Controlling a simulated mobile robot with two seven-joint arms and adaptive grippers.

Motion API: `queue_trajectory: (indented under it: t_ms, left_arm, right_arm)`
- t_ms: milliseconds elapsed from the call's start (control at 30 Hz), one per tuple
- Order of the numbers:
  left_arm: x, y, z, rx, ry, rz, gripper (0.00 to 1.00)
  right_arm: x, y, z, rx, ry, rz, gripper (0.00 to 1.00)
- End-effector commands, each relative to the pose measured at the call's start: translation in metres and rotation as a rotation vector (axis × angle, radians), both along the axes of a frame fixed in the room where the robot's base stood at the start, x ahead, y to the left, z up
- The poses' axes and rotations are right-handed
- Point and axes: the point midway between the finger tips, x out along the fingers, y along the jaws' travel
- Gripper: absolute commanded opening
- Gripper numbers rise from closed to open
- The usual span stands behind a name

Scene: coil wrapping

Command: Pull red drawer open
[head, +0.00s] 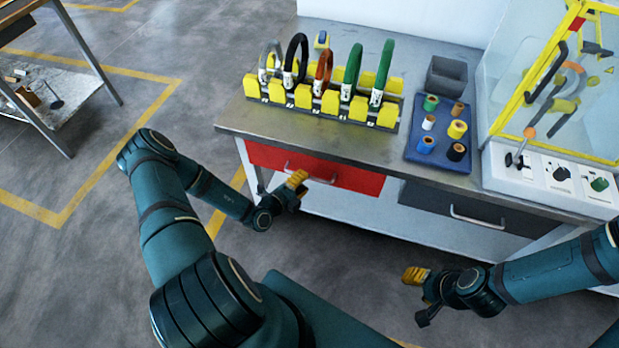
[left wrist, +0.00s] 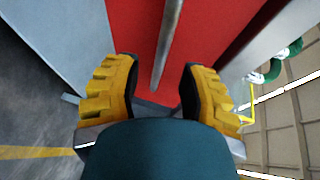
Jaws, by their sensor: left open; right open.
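The red drawer (head: 345,176) is in the front of the workbench, below the tabletop's left half, and looks closed. Its metal bar handle (head: 311,177) runs along its front. My right gripper (head: 415,290) is open and empty, low in front of the bench.
A grey drawer (head: 465,207) sits right of the red one. On the workbench (head: 240,115) stand a yellow-black rack (head: 330,103) with several coils, a blue tray (head: 424,160) of tape rolls and a clear-walled machine (head: 560,90). The floor in front is clear.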

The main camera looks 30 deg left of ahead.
Motion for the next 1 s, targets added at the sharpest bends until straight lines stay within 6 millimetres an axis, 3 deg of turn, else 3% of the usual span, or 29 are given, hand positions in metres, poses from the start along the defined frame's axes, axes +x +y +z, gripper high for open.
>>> queue_trajectory:
  t_ms: [233, 633, 767, 1000]
  left_arm:
    - [0.029, -0.005, -0.006, 0.001, 0.0, -0.001, 0.41]
    - [0.034, -0.006, -0.006, 0.0, 0.001, -0.001, 0.44]
    - [0.034, -0.006, -0.006, 0.0, 0.001, -0.001, 0.0]
    - [0.033, -0.006, -0.006, 0.0, 0.001, -0.001, 0.0]
  right_arm:
    - [0.0, 0.0, -0.006, 0.0, 0.0, 0.001, 0.47]
    - [0.001, 0.0, -0.006, 0.0, -0.002, 0.0, 0.47]
    - [0.001, 0.0, -0.006, 0.0, -0.002, 0.0, 0.47]
    - [0.0, 0.0, -0.005, 0.0, -0.001, 0.001, 0.47]
